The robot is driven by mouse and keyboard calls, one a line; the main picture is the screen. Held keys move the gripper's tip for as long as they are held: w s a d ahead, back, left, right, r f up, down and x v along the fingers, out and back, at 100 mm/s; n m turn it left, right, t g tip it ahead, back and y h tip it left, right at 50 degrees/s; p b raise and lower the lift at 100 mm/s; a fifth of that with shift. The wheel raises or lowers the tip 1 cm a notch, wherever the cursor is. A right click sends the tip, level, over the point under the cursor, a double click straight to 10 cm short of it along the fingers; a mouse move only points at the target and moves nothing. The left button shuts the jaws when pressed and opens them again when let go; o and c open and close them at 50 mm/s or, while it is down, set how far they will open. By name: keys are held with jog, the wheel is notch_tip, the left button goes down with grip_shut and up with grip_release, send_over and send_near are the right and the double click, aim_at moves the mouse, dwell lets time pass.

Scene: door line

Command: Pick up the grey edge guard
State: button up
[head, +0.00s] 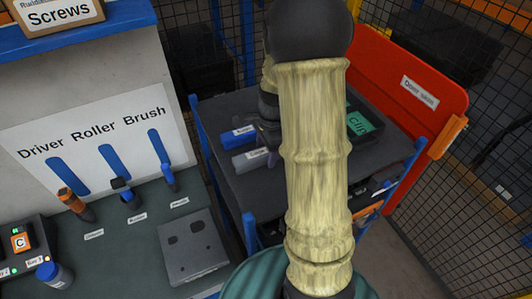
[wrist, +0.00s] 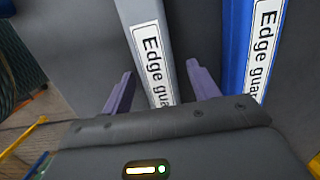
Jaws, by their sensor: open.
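The grey edge guard (head: 248,160) lies on the dark top of the blue-framed cart (head: 222,178), in front of a blue edge guard (head: 236,136). In the wrist view the grey edge guard (wrist: 143,14) runs lengthwise with its white label, and the blue edge guard (wrist: 235,40) lies to its right. My gripper (wrist: 161,84) is open, its two purple fingers on either side of the grey guard. I cannot tell whether they touch it. The guard's lower end is hidden by the gripper body. In the head view my arm hides most of the gripper.
A dark tray with a teal clip label (head: 360,122) is on the cart's right, partly behind my arm. A red door panel (head: 410,80) stands behind it. At left, a bench holds a driver (head: 76,204), a roller (head: 126,194), a brush (head: 169,178) and a grey plate (head: 192,248). Mesh fencing encloses the back.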

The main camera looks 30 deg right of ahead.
aim_at(265, 150)
jog(key=shift+c, duration=0.4)
jog(key=c, duration=1)
notch_tip(265, 150, up, 10)
jog(key=b, duration=0.2)
jog(key=shift+b, duration=0.3)
jog(key=shift+o, duration=0.7)
jog(key=shift+c, duration=1.1)
jog(key=shift+a, duration=0.1)
